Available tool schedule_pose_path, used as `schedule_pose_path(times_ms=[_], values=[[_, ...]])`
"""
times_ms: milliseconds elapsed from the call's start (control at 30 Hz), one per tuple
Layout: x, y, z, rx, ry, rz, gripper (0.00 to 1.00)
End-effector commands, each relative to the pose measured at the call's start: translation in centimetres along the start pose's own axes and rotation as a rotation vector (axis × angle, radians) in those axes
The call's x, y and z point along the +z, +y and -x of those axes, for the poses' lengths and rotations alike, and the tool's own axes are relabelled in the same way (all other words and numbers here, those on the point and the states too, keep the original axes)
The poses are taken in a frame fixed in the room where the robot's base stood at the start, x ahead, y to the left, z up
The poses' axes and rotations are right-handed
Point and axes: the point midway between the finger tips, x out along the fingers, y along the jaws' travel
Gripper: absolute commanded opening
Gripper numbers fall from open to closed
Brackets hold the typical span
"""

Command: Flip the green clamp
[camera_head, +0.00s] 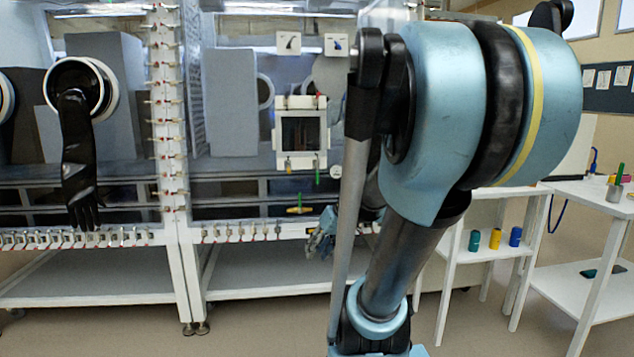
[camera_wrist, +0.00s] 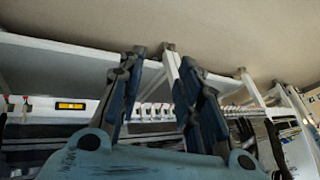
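I cannot make out the green clamp in the wrist view.
A row of small clamps (camera_head: 80,239) runs along the glovebox's lower edge. A black glove (camera_head: 78,160) hangs from a port at left. A white framed hatch (camera_head: 301,134) is above the green clamp. A white shelf (camera_head: 487,250) with coloured cylinders stands at right.

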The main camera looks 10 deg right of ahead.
Motion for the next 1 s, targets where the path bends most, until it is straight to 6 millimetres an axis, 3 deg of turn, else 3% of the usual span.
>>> schedule_pose_path(times_ms=[100, 467, 700, 1000], values=[[-3.9, 0.4, -0.1, -0.064, 0.08, 0.037, 0.32], [-14.7, 3.7, 0.1, -0.195, 0.372, 0.162, 0.32], [-20.8, 8.0, 0.9, -0.218, 0.595, 0.237, 0.32], [-26.1, 15.1, 2.5, -0.177, 0.878, 0.315, 0.32]])
